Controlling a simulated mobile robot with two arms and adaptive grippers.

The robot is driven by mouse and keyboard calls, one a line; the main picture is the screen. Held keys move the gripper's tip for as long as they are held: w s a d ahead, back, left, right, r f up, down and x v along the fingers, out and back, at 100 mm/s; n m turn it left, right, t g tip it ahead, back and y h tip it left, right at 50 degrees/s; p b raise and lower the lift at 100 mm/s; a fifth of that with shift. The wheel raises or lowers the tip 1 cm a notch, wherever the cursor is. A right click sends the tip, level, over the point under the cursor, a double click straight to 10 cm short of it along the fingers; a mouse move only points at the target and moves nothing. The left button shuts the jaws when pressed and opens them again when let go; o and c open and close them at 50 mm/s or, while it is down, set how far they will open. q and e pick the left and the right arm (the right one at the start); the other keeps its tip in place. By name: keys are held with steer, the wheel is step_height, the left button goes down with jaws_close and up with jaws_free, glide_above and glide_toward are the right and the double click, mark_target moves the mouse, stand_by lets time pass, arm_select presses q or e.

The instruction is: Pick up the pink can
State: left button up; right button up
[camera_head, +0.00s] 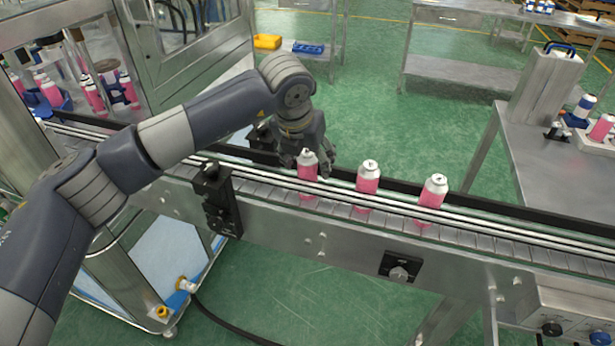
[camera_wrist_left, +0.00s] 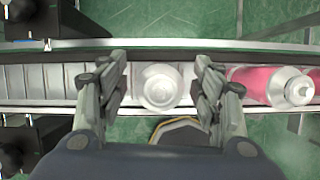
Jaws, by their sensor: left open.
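Three pink cans with white tops stand upright on the conveyor in the head view: a left can (camera_head: 307,174), a middle can (camera_head: 367,184) and a right can (camera_head: 432,198). My left gripper (camera_head: 306,160) is over the conveyor at the left can. In the left wrist view the left can's white top (camera_wrist_left: 160,87) lies between the two open fingers of the left gripper (camera_wrist_left: 161,88), with a gap on each side. The middle can (camera_wrist_left: 268,84) shows right of the fingers. My right gripper is not in view.
The conveyor (camera_head: 270,188) has metal guide rails along both sides. A black sensor bracket (camera_head: 215,200) is mounted on its near side, left of the cans. A machine enclosure with more pink cans (camera_head: 95,97) is at the left. A metal table (camera_head: 560,165) stands at the right.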

arm_select(q)
steer(key=c, duration=1.1)
